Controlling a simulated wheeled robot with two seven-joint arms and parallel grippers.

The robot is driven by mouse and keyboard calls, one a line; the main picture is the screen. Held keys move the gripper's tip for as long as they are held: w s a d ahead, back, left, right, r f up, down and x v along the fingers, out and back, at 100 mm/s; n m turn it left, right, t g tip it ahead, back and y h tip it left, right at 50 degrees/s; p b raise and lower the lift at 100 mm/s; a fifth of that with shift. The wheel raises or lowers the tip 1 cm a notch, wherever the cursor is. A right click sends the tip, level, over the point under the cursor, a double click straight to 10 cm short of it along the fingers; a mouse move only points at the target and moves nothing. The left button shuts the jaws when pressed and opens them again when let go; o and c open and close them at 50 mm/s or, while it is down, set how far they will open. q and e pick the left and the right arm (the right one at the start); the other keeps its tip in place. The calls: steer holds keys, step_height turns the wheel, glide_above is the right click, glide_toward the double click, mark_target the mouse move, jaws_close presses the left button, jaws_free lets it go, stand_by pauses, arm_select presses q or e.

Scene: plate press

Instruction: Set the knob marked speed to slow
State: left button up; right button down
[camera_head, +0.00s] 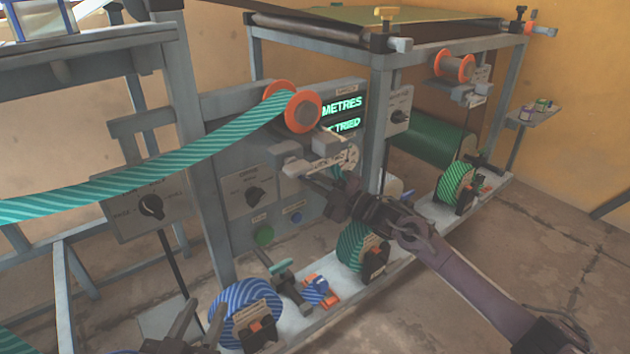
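Three dark knobs show on grey plates: one on the left plate (151,206), one on the middle panel (255,197) and one on the upper right box (398,116). Their lettering is too small to read surely, so I cannot tell which is marked speed or where it points. My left gripper (198,322) is at the bottom edge, its two fingers apart with nothing seen between them, below the left and middle knobs. My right gripper (322,186) reaches in from the right, in front of the machine's panel, right of the middle knob. Its fingertips are hard to make out.
A green-striped band (150,176) runs to an orange-rimmed roller (293,106). A lit display (342,113) sits beside it. Striped rolls, blue (232,303) and green (350,247), stand on the base ledge. The floor at right is clear.

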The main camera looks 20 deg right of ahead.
stand_by(0.3)
steer(key=c, duration=1.5)
jaws_free()
steer(key=shift+o, duration=0.2)
